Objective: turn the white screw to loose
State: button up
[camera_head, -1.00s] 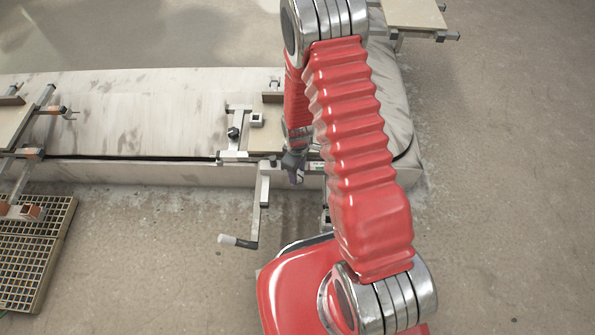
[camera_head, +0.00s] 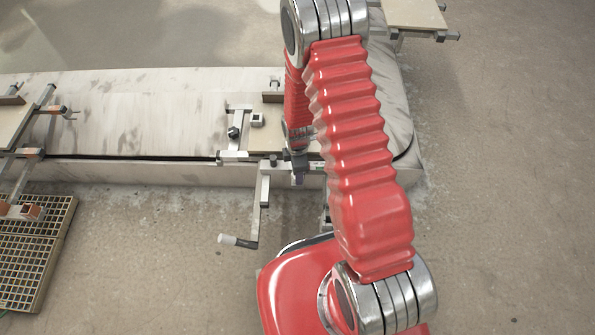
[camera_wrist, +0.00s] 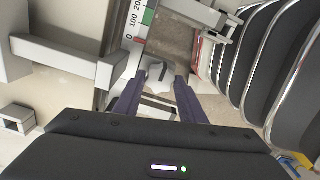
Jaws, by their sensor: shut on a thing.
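My gripper (camera_wrist: 156,84) shows two dark purple fingers in the wrist view. They are shut on the white screw (camera_wrist: 156,71), whose pale head sits between the fingertips. The screw is on a metal fixture beside a scale (camera_wrist: 139,30) marked 0, 100 and 200, with green and red patches. In the head view my gripper (camera_head: 298,177) is small at the front edge of the long pale bench, left of my red arm. I cannot make out the screw there, and its turn position cannot be read.
A clamp frame with a black knob (camera_head: 234,132) stands left of my gripper. A yellow grating (camera_head: 35,250) lies at the lower left. Open floor is in front.

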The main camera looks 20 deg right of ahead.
jog(key=shift+w, duration=0.1)
jog(key=o, duration=1)
jog(key=shift+o, duration=0.2)
jog(key=shift+r, duration=0.1)
notch_tip(320, 180, up, 14)
jog(key=shift+f, duration=0.25)
dwell(0.7)
